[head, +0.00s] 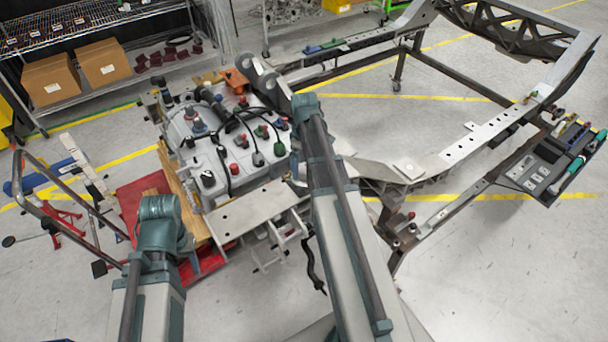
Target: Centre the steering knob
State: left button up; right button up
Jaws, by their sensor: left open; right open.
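A pale grey housing (215,165) on the chassis carries several coloured knobs. My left arm rises from the bottom left and ends in view at a teal joint in front of the housing. My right arm reaches past the housing's right side. No fingers of either gripper show; the arms may hide them.
The chassis frame (480,135) extends to the right and back. A black tool tray (545,160) is at the far right. Cardboard boxes (62,78) stand on a wire rack at the back left. A grey tubular rail (62,222) is at left. The floor at lower right is clear.

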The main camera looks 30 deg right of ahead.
jog(key=shift+f+b, duration=0.3)
jog(key=shift+f, duration=0.4)
jog(key=c, duration=1.4)
